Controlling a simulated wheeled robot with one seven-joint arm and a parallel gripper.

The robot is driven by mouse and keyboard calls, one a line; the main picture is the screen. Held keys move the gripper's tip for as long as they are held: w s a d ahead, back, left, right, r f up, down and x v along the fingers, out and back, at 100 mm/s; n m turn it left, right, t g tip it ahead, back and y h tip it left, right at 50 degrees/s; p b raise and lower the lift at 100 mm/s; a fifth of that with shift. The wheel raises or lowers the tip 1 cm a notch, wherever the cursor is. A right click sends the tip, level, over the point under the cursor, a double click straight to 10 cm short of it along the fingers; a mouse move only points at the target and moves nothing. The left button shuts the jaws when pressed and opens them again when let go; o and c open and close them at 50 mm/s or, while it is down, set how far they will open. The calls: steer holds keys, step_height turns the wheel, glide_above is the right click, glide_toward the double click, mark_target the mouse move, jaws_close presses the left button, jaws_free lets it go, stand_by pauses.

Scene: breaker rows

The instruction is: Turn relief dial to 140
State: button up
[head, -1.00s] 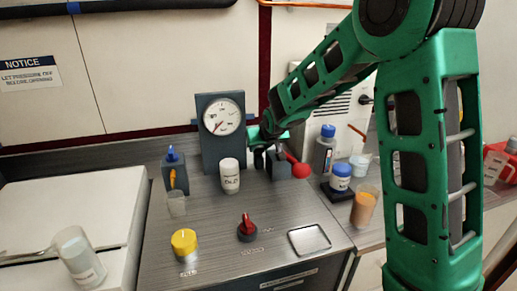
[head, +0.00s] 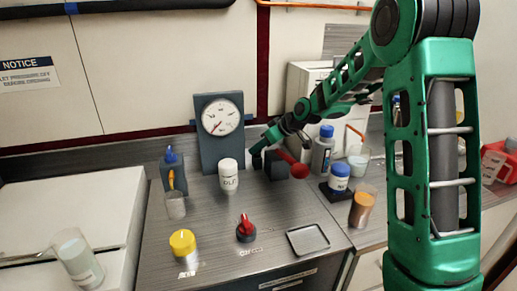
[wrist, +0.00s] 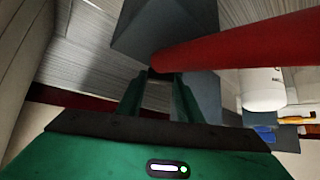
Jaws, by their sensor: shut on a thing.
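My gripper (head: 257,158) is beside the left side of a dark block (head: 277,164) with a red lever (head: 291,161). In the wrist view its fingers (wrist: 160,78) are close together, shut on a small dark thing that I take to be the relief dial. The dial's marks and setting are hidden. The red lever (wrist: 235,42) crosses just in front of the fingertips, and the dark block (wrist: 165,30) is beyond it. A white round gauge (head: 222,117) stands on a dark panel to the left, its red needle pointing to the lower left.
A white bottle (head: 229,177) stands close left of my gripper. Blue-capped bottles (head: 325,150) are to the right of the block. A red knob (head: 246,229), a yellow-capped jar (head: 183,245) and a metal tray (head: 308,239) are in front. Bare counter lies between them.

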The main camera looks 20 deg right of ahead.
steer(key=shift+w+d+n+g+y, duration=0.1)
steer(key=shift+d+n+g+y, duration=0.15)
steer(key=shift+n+g+y, duration=0.4)
steer(key=shift+n, duration=0.35)
steer(key=o, duration=0.8)
steer(key=v, duration=1)
steer(key=shift+s+d+r, duration=0.1)
steer(key=shift+s+r, duration=0.1)
steer(key=shift+s, duration=0.05)
